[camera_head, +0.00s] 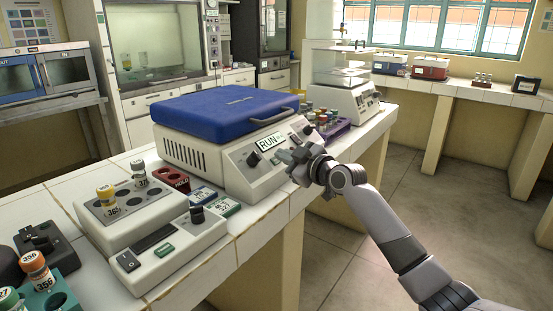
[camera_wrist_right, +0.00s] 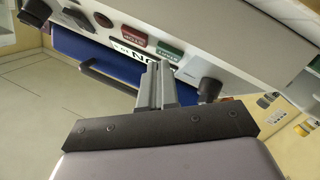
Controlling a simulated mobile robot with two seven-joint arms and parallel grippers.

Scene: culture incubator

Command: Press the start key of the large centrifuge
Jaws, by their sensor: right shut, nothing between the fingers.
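The large centrifuge (camera_head: 212,150) is a pale box with a shut blue lid, standing on the white tiled bench in the head view. Its sloped front panel has a display (camera_head: 270,141) reading RUN and dark knobs. My right gripper (camera_head: 288,158) is shut and empty, close in front of the panel, and covers part of it. In the right wrist view the panel appears upside down, with a green key (camera_wrist_right: 170,50) beside a red key (camera_wrist_right: 133,36). The gripper's fingertips (camera_wrist_right: 159,67) are near the green key and the display. I cannot tell whether they touch the panel. My left gripper is not in view.
A small device with vials (camera_head: 115,205) and a control box (camera_head: 168,255) stand left of the centrifuge. A purple rack of tubes (camera_head: 333,128) and a white instrument (camera_head: 345,100) stand to its right. The floor (camera_head: 400,190) right of the bench is clear.

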